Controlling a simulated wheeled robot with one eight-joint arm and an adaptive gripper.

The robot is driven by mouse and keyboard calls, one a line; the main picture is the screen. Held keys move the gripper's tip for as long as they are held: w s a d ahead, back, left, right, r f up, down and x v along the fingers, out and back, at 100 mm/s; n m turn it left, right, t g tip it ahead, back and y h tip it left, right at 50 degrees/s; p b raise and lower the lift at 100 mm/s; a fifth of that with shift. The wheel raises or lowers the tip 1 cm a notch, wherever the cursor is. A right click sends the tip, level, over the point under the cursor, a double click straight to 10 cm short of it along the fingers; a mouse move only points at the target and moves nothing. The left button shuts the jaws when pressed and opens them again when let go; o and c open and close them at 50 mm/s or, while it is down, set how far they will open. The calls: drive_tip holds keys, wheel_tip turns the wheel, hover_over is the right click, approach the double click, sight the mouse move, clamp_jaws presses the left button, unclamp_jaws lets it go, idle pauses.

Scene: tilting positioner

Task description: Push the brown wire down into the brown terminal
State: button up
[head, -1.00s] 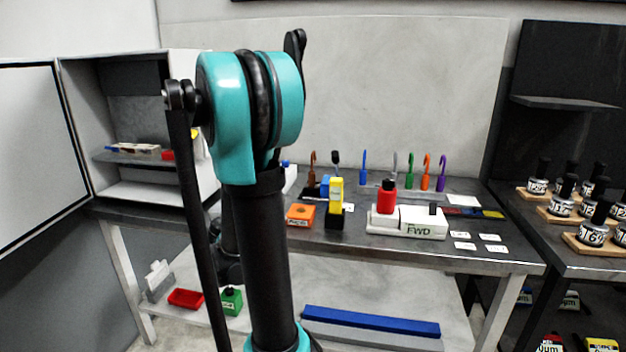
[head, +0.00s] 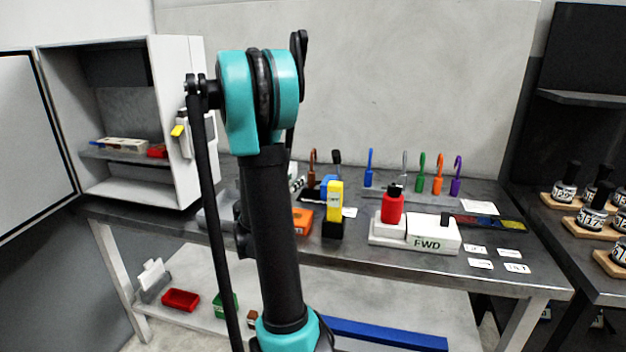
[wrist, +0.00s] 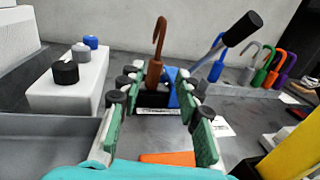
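The brown wire (wrist: 154,60) is a hooked brown piece standing upright in the wrist view; it also shows in the head view (head: 312,161). Its lower end meets a black block (wrist: 150,96) with a small white label in front. I cannot tell a brown terminal apart there, or how deep the wire sits. My gripper (wrist: 158,92) is open, with its green-padded fingers apart. The wire appears in the gap between them, beyond the fingers, and no contact is visible. In the head view my arm hides the gripper.
A tool with a black handle (wrist: 243,28) leans right of the wire. Blue, grey, green, orange and purple hooked wires (head: 438,172) stand further right. A white block (wrist: 75,85) with knobs stands left. A yellow block (head: 335,200) and an orange block (head: 302,221) stand nearby.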

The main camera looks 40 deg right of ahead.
sight(311, 166)
drive_tip(key=x, duration=1.4)
drive_tip(key=shift+w+d+f, duration=0.1)
drive_tip(key=shift+w+d, duration=0.05)
drive_tip(key=shift+d, duration=0.05)
drive_tip(key=shift+c, duration=0.2)
clamp_jaws()
